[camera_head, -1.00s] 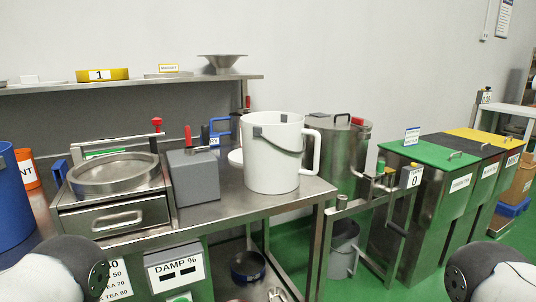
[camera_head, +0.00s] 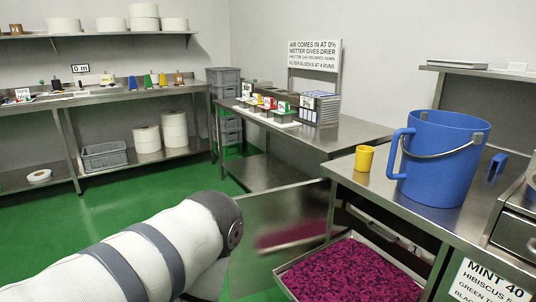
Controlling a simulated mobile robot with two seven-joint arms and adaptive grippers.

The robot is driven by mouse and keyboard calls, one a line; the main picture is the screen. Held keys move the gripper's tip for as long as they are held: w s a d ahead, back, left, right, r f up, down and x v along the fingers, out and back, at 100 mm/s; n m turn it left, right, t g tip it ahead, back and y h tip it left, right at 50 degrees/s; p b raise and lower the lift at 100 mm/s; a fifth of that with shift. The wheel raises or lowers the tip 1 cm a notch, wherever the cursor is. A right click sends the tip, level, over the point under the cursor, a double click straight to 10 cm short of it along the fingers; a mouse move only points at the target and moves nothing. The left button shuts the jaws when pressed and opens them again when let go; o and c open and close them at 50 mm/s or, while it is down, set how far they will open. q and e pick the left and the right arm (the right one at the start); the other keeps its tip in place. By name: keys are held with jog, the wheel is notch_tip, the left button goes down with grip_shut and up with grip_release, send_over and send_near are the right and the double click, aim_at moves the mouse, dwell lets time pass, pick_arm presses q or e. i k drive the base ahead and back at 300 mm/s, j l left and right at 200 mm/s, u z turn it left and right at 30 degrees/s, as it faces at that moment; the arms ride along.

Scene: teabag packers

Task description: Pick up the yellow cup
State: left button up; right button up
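A small yellow cup (camera_head: 364,158) stands upright on the near left corner of the steel table on the right, just left of a large blue bucket (camera_head: 442,158). Part of my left arm, white with grey bands, comes in from the lower left and ends below and left of the cup, well apart from it. No gripper fingers show in the head view. My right arm is out of view. Nothing is seen touching the cup.
An open drawer or tray of dark pink petals (camera_head: 350,272) is below the table edge. A steel table with small coloured containers (camera_head: 284,112) and a sign (camera_head: 314,57) stands behind. Shelves with white rolls (camera_head: 174,130) are at the back left. Green floor (camera_head: 120,215) is clear at left.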

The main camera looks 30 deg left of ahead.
aim_at(364, 153)
jog(key=u, duration=0.25)
jog(key=i+j+u, duration=0.15)
jog(key=i+j, duration=0.2)
jog(key=j, duration=0.15)
jog(key=i+j+u, duration=0.1)
jog(key=i+j, duration=0.25)
jog(key=j, duration=0.15)
